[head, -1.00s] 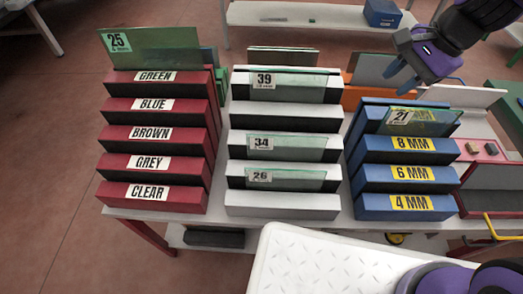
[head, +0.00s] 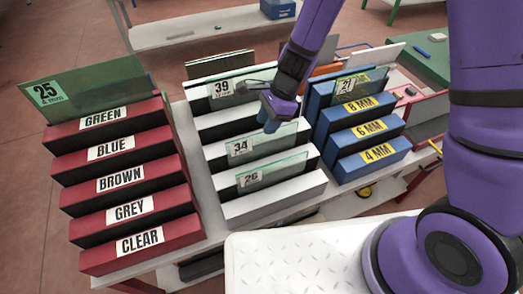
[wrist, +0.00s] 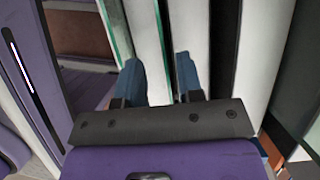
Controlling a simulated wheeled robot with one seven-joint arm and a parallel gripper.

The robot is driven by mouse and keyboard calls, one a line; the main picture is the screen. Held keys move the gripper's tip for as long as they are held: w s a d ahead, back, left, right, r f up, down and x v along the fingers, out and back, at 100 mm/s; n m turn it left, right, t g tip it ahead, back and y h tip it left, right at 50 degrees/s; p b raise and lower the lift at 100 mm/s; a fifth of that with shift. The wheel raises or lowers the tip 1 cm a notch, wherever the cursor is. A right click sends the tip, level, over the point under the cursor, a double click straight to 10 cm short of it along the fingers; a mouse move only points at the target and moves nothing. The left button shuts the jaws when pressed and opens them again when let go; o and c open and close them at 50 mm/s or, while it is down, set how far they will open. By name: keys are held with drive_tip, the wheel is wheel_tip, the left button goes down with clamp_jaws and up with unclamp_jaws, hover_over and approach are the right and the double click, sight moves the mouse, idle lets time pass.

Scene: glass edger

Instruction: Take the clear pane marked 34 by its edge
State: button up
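The clear pane marked 34 (head: 262,143) stands in the white rack (head: 285,190), its label at its left end in the head view. My gripper (head: 270,118) is just above and behind this pane's top edge, pointing down. In the wrist view the two blue fingertips of my gripper (wrist: 160,82) are apart, with nothing visibly held between them. A greenish glass edge (wrist: 112,30) runs down to the left finger; its label is not visible there.
Pane 26 (head: 275,172) stands in front and pane 39 (head: 222,88) behind. The red rack (head: 130,212) with green pane 25 (head: 85,88) is on the left. The blue rack (head: 372,152) with pane 21 (head: 358,83) is close on the right.

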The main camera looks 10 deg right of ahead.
sight(261, 138)
drive_tip(key=shift+w+x, duration=0.15)
drive_tip(key=shift+x, duration=1.45)
drive_tip(key=shift+w+x, duration=0.15)
drive_tip(key=shift+x, duration=1.4)
drive_tip(key=shift+d+f, duration=0.2)
drive_tip(key=shift+f, duration=0.15)
clamp_jaws()
